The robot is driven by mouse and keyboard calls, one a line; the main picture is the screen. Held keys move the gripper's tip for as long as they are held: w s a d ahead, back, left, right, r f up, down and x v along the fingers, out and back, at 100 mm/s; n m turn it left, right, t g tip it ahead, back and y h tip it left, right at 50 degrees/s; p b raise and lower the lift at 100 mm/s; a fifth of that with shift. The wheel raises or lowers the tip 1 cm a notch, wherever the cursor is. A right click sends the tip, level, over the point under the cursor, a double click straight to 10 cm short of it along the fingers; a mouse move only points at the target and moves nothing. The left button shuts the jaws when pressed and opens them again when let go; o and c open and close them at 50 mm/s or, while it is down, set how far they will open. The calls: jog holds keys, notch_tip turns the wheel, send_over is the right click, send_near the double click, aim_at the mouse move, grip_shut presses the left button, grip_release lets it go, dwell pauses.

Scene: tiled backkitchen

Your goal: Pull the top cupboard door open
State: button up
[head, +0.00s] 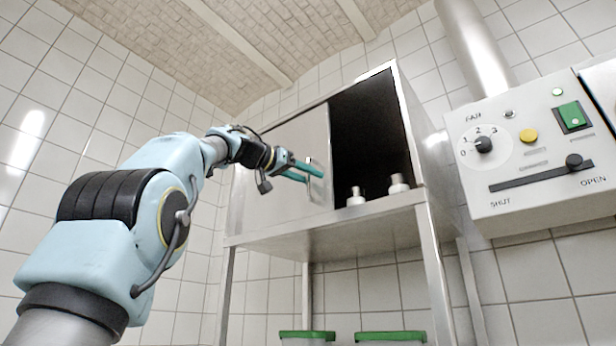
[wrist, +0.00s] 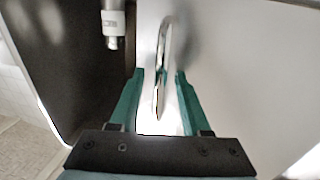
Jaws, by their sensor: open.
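The top cupboard (head: 330,238) is a pale metal box on legs against the tiled wall. Its flat door (head: 290,150) covers the left part of the front, and the right part is a dark opening. The door also shows in the wrist view (wrist: 240,70). An upright bar handle (wrist: 163,60) stands on the door near the opening. My gripper (head: 314,168) is at the handle with its two green fingers open. In the wrist view, the handle lies between the fingertips (wrist: 160,76), with a gap visible on each side.
Two small white bottles (head: 355,198) (head: 398,184) stand inside the opening at its lower edge. A control box (head: 545,150) with a dial, buttons and a slider is on the right. Two green-lidded containers (head: 307,335) (head: 390,336) are below the cupboard.

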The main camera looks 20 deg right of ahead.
jog(key=b+v, duration=0.4)
jog(key=v, duration=0.7)
jog(key=shift+d, duration=0.15)
dwell(0.3)
